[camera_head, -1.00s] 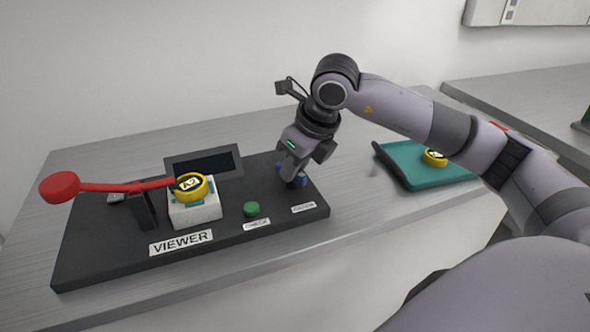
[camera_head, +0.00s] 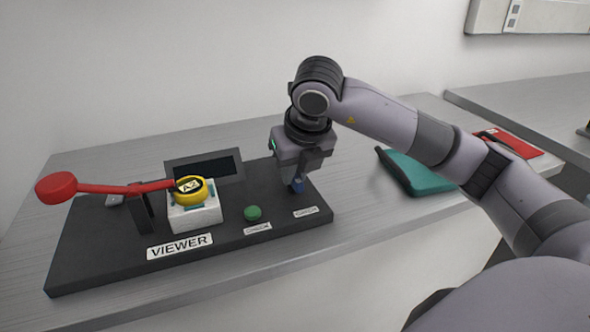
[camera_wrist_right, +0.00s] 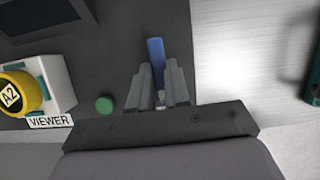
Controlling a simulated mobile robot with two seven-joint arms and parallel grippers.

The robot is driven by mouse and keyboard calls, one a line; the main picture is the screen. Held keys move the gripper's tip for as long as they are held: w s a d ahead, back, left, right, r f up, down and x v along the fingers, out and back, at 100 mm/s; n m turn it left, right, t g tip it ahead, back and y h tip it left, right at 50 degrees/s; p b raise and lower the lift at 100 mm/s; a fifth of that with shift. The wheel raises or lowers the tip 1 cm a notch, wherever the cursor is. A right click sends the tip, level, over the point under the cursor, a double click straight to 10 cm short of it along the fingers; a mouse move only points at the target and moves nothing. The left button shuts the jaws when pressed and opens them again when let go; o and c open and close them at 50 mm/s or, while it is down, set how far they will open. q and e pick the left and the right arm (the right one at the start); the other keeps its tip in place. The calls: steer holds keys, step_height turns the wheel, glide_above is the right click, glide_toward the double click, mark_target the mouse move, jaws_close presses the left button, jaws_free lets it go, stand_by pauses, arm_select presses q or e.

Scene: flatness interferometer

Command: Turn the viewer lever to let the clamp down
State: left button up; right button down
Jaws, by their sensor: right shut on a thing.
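The viewer is a dark base (camera_head: 110,258) with a white VIEWER label. A blue lever (camera_head: 297,186) stands at its right end; in the right wrist view it shows as a blue bar (camera_wrist_right: 156,50). My right gripper (camera_head: 295,180) points down and is shut on this lever; its fingers show in the right wrist view (camera_wrist_right: 160,88). The clamp's red arm (camera_head: 115,188), with a red knob at its left, reaches to a yellow A2 disc (camera_head: 190,191) on a white block (camera_head: 195,217). I cannot tell whether it touches the disc. My left gripper is not in view.
A green button (camera_head: 252,213) sits on the base left of my right gripper. A dark screen (camera_head: 205,168) stands behind the white block. A teal tray (camera_head: 415,173) lies to the right, partly behind my right arm, with a red tray (camera_head: 512,145) beyond it.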

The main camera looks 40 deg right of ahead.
steer(key=shift+f, duration=0.1)
steer(key=c, duration=1.1)
jaws_free()
steer(key=shift+v, duration=3.6)
